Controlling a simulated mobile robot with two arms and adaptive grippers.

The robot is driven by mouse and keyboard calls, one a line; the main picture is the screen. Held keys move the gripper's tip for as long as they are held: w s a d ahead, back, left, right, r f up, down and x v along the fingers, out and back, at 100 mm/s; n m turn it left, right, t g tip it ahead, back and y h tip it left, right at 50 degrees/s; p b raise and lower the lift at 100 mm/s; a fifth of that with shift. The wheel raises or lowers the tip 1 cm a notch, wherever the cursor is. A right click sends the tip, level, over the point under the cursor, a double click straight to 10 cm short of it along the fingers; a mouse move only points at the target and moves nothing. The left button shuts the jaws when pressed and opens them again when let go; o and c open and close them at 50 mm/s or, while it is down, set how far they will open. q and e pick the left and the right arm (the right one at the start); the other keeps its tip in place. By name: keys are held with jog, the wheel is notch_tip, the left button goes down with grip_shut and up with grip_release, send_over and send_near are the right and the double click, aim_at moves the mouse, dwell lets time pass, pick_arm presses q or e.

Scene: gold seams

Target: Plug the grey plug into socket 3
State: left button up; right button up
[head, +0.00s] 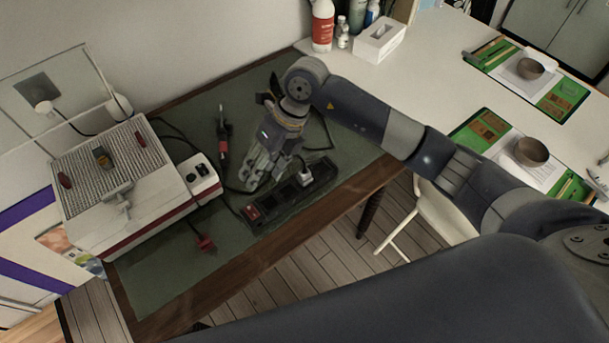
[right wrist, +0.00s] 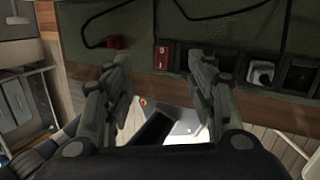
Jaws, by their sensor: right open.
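A black power strip (head: 270,205) with a red switch (head: 253,212) lies on the green mat; it also shows in the right wrist view (right wrist: 228,62). A pale grey plug (head: 305,175) stands at one of its sockets toward the end away from the switch; it shows in the right wrist view (right wrist: 262,73) too. How deep it sits, and the socket numbers, I cannot read. My right gripper (head: 258,178) is open and empty, beside the strip on its far side in the head view; its fingers (right wrist: 160,75) are apart. My left gripper is not in view.
A red plug (head: 205,243) lies on the mat (head: 165,275) left of the strip. A ribbed-top white box (head: 110,165) and a small white socket block (head: 200,175) stand left. A red-and-black tool (head: 223,145) lies behind the gripper. The table's wooden edge (head: 300,240) runs in front.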

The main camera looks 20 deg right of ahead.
jog(key=w+d+m+h, duration=0.1)
jog(key=d+h, duration=0.4)
jog(key=d, duration=0.5)
jog(key=shift+w+d+r, duration=0.3)
jog(key=shift+w+d, duration=0.05)
jog(key=shift+w, duration=0.5)
jog(key=shift+f, duration=0.1)
jog(key=p, duration=0.1)
send_over(306, 173)
jog(key=shift+f, duration=2.75)
